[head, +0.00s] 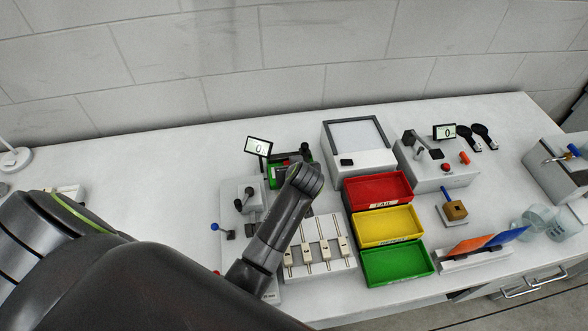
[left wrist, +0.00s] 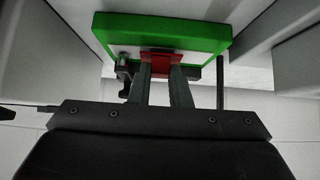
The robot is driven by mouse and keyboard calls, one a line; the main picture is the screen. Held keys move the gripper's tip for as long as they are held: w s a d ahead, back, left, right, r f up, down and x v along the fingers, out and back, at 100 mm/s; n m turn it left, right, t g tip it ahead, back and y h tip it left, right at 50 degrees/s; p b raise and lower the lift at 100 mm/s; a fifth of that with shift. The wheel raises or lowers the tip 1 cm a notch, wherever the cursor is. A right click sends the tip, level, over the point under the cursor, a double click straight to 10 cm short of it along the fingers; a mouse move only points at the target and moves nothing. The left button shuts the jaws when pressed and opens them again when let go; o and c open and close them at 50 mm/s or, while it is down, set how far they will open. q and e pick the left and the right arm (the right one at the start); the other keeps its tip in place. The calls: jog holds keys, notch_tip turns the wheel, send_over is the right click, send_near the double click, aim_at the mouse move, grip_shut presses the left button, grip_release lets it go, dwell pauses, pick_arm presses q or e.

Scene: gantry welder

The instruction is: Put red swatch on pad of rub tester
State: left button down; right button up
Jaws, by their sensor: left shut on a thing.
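The red swatch (left wrist: 160,56) is between the fingertips of my left gripper (left wrist: 160,70) in the left wrist view. The gripper is shut on it. Just beyond it is a green-edged plate (left wrist: 212,32) with a pale face; I cannot tell whether the swatch touches it. In the head view my left arm reaches to a green-edged device (head: 272,177) beside a small display (head: 258,146) reading 0. My arm's end hides much of this device and the fingers there. I cannot tell which part is the pad. My right gripper is not in view.
Red (head: 404,184), yellow (head: 413,227) and green (head: 427,266) trays stand right of my arm. Behind them is a grey-framed box (head: 358,135). A second device with a display (head: 444,131) stands farther right. Orange and blue cards (head: 470,245) lean in a white holder in front.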

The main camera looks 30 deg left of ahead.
pick_arm(q)
jog(key=shift+f+b, duration=0.3)
jog(key=shift+f, duration=0.2)
jog(key=c, duration=1.3)
grip_release()
